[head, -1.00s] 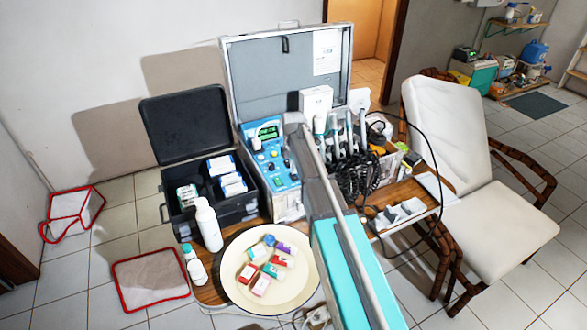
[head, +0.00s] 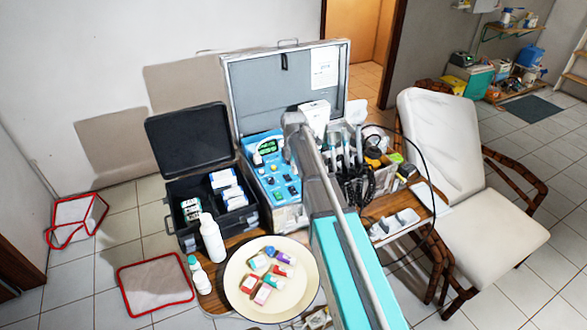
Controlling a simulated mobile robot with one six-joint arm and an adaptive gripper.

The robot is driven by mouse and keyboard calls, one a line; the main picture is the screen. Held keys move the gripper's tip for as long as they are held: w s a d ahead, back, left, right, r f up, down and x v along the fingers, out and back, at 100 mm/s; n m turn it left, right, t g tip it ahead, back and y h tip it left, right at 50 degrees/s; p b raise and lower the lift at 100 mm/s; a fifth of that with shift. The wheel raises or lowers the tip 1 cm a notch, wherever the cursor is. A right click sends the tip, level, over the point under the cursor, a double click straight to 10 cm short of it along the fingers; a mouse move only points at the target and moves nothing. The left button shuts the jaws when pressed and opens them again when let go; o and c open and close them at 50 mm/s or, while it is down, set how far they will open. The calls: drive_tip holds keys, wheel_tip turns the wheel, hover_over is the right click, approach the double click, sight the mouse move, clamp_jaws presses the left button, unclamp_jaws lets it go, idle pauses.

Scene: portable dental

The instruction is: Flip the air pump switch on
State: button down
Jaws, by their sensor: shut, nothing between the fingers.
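The open grey case (head: 335,75) stands on the wooden table with its lid raised. Its blue control panel (head: 284,187) holds a green-lit display (head: 267,146), knobs and small switches. I cannot make out which switch belongs to the air pump or how it is set. My teal and grey arm reaches up from the bottom over the right part of the case. Its grey upper joint is in front of the panel's right edge. My gripper's fingers cannot be made out and appear hidden behind the arm, so contact with the panel cannot be judged.
An open black box (head: 205,140) with small packs stands left of the case. White bottles (head: 212,238) and a cream plate (head: 247,305) of small boxes are in front. Handpieces, dark cables and a white tray (head: 394,225) are on the right, beside a white chair (head: 440,135).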

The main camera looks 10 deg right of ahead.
drive_tip(key=shift+s+r+p, duration=0.2)
drive_tip(key=shift+r+p, duration=0.8)
drive_tip(key=shift+r, duration=0.15)
drive_tip(key=shift+s+r+p, duration=0.2)
drive_tip(key=shift+r+p, duration=0.75)
drive_tip(key=shift+r, duration=0.15)
drive_tip(key=shift+s, duration=0.1)
drive_tip(key=s+a+f+m+b, duration=0.1)
drive_tip(key=s+m, duration=0.9)
drive_tip(key=s, duration=0.2)
drive_tip(key=s+a+f+m+b, duration=0.1)
drive_tip(key=s+f+m+b, duration=0.1)
drive_tip(key=s+m, duration=0.8)
drive_tip(key=shift+s+a+f+m, duration=0.15)
drive_tip(key=shift+s+f+m, duration=0.15)
drive_tip(key=shift+s, duration=0.7)
